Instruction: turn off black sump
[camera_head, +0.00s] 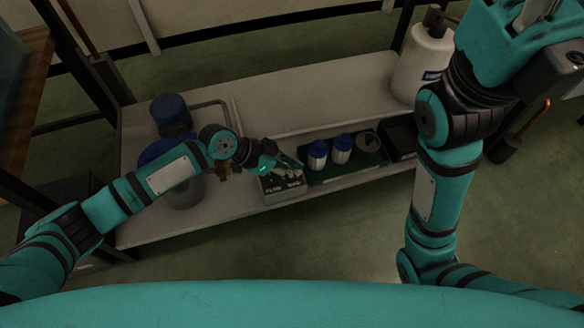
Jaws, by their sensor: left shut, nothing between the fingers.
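My left gripper (290,164) is shut and empty, directly over a small grey control box (283,188) in the middle of the shelf. The box has small dark fittings and labels on its top, too small to read. The gripper covers its back part, and I cannot tell whether the fingertips touch it. I cannot tell which part belongs to the black sump. My right arm rises along the right side, and its fingertips are not in view.
The box stands on a pale shelf (290,110). A green tray with two blue-capped bottles (317,155) (342,148) is right of it. A blue motor-like unit (170,110) stands left, partly behind my left arm. A white canister (422,60) stands at the back right.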

